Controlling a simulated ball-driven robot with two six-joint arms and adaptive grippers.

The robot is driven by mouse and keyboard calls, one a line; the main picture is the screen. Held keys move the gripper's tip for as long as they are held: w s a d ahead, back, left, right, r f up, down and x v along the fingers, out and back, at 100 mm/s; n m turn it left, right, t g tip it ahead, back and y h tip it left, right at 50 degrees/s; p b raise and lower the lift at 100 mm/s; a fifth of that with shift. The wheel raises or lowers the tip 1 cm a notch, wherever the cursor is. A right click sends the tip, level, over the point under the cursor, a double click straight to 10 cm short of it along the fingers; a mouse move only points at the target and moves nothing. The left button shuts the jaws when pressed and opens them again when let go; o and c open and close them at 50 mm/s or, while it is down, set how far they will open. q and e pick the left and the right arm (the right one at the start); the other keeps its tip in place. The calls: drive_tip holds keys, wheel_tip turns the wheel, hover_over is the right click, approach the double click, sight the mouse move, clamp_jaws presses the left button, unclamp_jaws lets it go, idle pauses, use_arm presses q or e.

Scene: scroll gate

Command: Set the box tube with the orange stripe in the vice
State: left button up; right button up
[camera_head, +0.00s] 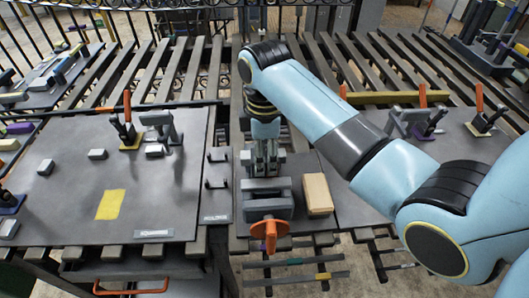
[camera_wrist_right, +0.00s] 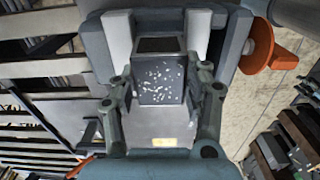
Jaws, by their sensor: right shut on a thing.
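The grey vice (camera_head: 268,204) with an orange handle (camera_head: 270,232) stands near the front edge, in the middle of the head view. My right gripper (camera_head: 265,160) reaches down just behind it. In the right wrist view the gripper (camera_wrist_right: 164,88) is shut on a grey, white-speckled box tube (camera_wrist_right: 162,86). The tube's far end lies between two pale jaw pads of the vice (camera_wrist_right: 228,48); whether it touches them or is seated cannot be told. A small yellowish patch shows close to my palm; no orange stripe is clear on the tube. My left gripper is out of view.
A tan block (camera_head: 317,194) stands right of the vice. A bracketed plate (camera_head: 216,198) lies to the left. Beyond it, a dark table (camera_head: 75,205) holds a yellow patch (camera_head: 111,204), small blocks and an orange-handled clamp (camera_head: 127,128). Striped bars (camera_head: 297,279) lie in front, below the edge.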

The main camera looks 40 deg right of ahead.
drive_tip(key=shift+f, duration=0.35)
drive_tip(key=o, duration=1.5)
drive_tip(key=shift+c, duration=0.2)
wheel_tip(320, 180, up, 8)
drive_tip(key=shift+f, duration=0.25)
